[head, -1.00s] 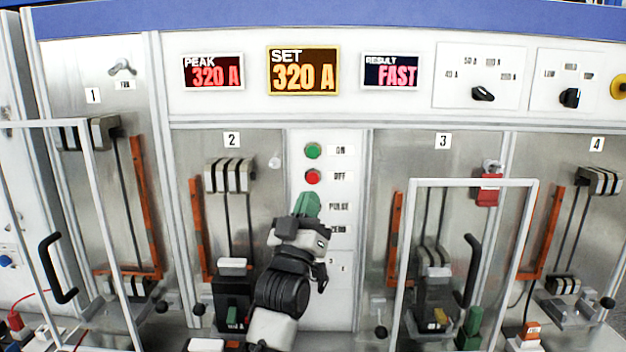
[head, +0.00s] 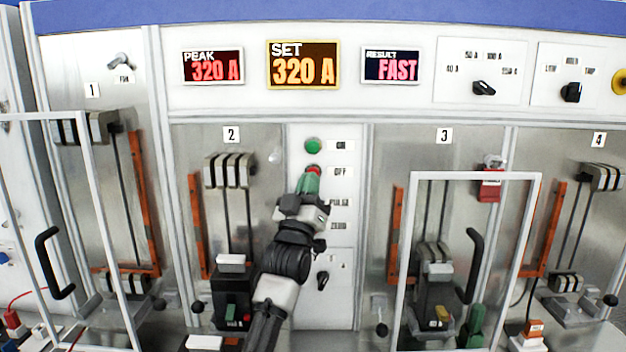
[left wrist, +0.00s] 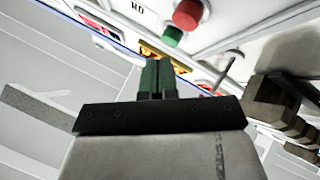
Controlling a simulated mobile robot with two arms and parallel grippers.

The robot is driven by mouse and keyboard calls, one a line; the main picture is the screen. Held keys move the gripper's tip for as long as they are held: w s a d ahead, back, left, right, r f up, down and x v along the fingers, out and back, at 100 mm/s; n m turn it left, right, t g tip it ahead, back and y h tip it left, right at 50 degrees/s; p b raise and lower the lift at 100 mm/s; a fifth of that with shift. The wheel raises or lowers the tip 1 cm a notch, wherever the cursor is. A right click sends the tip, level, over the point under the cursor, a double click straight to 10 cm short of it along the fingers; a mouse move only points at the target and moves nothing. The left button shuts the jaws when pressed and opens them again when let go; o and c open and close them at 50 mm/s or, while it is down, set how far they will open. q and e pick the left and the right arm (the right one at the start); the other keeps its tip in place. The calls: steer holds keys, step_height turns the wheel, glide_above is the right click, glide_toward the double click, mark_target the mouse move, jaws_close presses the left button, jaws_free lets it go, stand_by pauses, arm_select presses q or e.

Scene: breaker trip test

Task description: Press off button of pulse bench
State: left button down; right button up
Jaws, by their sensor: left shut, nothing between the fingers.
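The red OFF button (head: 313,170) sits on the white centre panel, below the green ON button (head: 313,145). My left gripper (head: 311,177) is shut and empty, its green fingertips right at the red button's lower edge in the head view and partly covering it. In the left wrist view the red button (left wrist: 187,14) and green button (left wrist: 172,37) show beyond and right of the shut fingertips (left wrist: 156,63). Whether the tips touch the red button I cannot tell. A green fingertip pair, likely my right gripper's, is not clearly in view.
The PULSE and ZERO labels (head: 339,203) and a small black knob (head: 322,280) are lower on the panel. Clear framed doors with black handles (head: 474,265) stand out at bays 1 and 3. Displays (head: 303,67) read 320 A and FAST.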

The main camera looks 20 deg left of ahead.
arm_select(q)
steer(key=shift+w+a, duration=0.15)
steer(key=shift+w, duration=0.4)
steer(key=shift+w+a, duration=0.15)
steer(key=shift+w, duration=0.35)
steer(key=shift+w+b, duration=0.1)
steer(key=shift+b, duration=0.2)
stand_by(1.1)
steer(key=shift+w+a, duration=0.15)
steer(key=shift+w, duration=0.15)
steer(key=shift+w+a+b, duration=0.15)
steer(key=shift+w+b, duration=0.15)
steer(key=shift+w, duration=0.15)
stand_by(0.6)
steer(key=shift+s, duration=0.1)
steer(key=shift+s+d+p, duration=0.25)
steer(key=shift+s+p, duration=0.05)
steer(key=shift+s, duration=0.5)
